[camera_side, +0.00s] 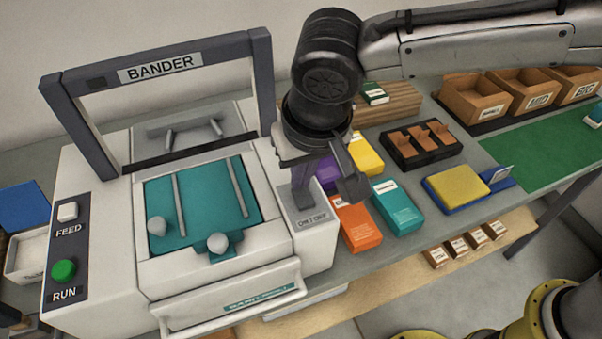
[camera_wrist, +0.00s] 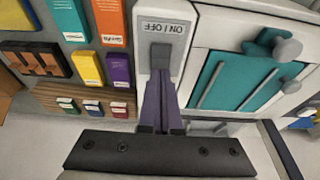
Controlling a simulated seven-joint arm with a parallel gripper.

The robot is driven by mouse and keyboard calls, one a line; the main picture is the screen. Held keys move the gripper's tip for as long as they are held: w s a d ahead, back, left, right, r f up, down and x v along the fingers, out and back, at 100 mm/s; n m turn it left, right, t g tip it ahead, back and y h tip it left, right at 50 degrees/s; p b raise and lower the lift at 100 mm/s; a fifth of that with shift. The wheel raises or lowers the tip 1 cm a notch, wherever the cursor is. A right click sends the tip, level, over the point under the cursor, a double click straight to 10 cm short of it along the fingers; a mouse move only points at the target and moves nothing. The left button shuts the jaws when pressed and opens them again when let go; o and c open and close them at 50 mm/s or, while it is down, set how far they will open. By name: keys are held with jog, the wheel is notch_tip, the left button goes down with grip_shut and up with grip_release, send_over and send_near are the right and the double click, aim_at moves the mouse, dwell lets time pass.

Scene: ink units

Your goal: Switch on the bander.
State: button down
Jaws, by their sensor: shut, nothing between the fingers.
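The bander (camera_side: 160,68) is a white machine with a dark arch and a teal bed; in the wrist view its teal bed (camera_wrist: 240,85) is at the right. Its ON/OFF panel (camera_side: 309,219) is at the machine's right side, and the label (camera_wrist: 165,28) reads clearly in the wrist view. A dark grey rocker switch (camera_wrist: 160,58) sits beside that label. My gripper (camera_wrist: 161,128) is shut and empty, its fingers close to the switch. In the side view my gripper (camera_side: 303,200) is over the panel. I cannot tell whether it touches the switch, or the switch's position.
A white FEED button (camera_side: 67,211) and green RUN button (camera_side: 63,270) are on the machine's left. Orange (camera_side: 360,227) and teal (camera_side: 397,206) boxes stand close to the panel's right. A black tray (camera_side: 420,147) and cardboard bins (camera_side: 512,92) are further back.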

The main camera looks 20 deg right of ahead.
jog(key=shift+w+f, duration=0.1)
jog(key=shift+f, duration=0.35)
jog(key=shift+w+f+g, duration=0.2)
jog(key=shift+g, duration=0.1)
jog(key=shift+s, duration=0.2)
jog(key=shift+s+r, duration=0.1)
jog(key=shift+s, duration=0.6)
jog(key=v, duration=1.4)
jog(key=shift+s, duration=0.35)
jog(key=shift+w+d, duration=0.1)
